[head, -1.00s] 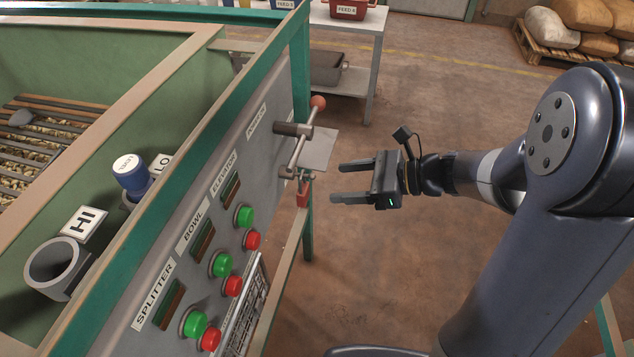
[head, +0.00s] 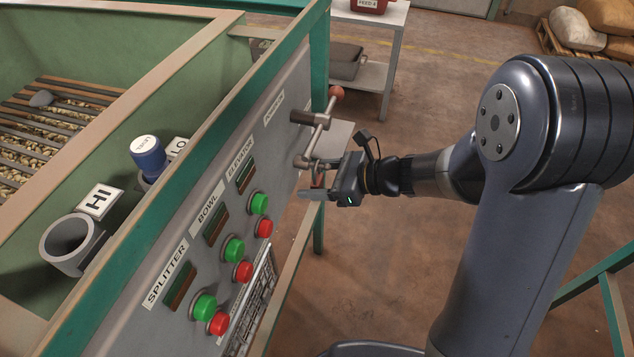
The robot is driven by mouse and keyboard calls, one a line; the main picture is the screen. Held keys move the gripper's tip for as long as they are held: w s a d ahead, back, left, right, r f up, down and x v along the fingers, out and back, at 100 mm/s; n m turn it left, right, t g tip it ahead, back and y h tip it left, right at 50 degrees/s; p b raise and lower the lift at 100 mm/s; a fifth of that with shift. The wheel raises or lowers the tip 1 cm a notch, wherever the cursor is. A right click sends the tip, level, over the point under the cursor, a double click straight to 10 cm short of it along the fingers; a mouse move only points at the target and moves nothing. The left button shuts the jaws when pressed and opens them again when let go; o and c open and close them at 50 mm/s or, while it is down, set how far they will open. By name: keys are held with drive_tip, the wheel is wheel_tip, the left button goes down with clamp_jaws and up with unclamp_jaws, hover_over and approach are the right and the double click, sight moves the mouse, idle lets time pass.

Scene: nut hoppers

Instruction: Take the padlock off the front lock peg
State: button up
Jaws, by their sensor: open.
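The red padlock (head: 318,180) hangs below the lock peg (head: 303,162) on the grey control panel, and only a small part of it shows. My gripper (head: 311,180) is open and points left, with its fingers at the padlock. The near finger crosses in front of the padlock and hides most of it. The far finger is mostly hidden behind the peg and lever area. I cannot tell whether the fingers touch the padlock.
A lever with a red ball (head: 336,92) stands out from the panel just above my gripper. Green and red buttons (head: 234,250) line the panel nearer to me. A white table (head: 372,80) stands behind.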

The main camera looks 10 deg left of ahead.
drive_tip(key=shift+c, duration=0.3)
drive_tip(key=c, duration=1.1)
drive_tip(key=shift+o, duration=0.2)
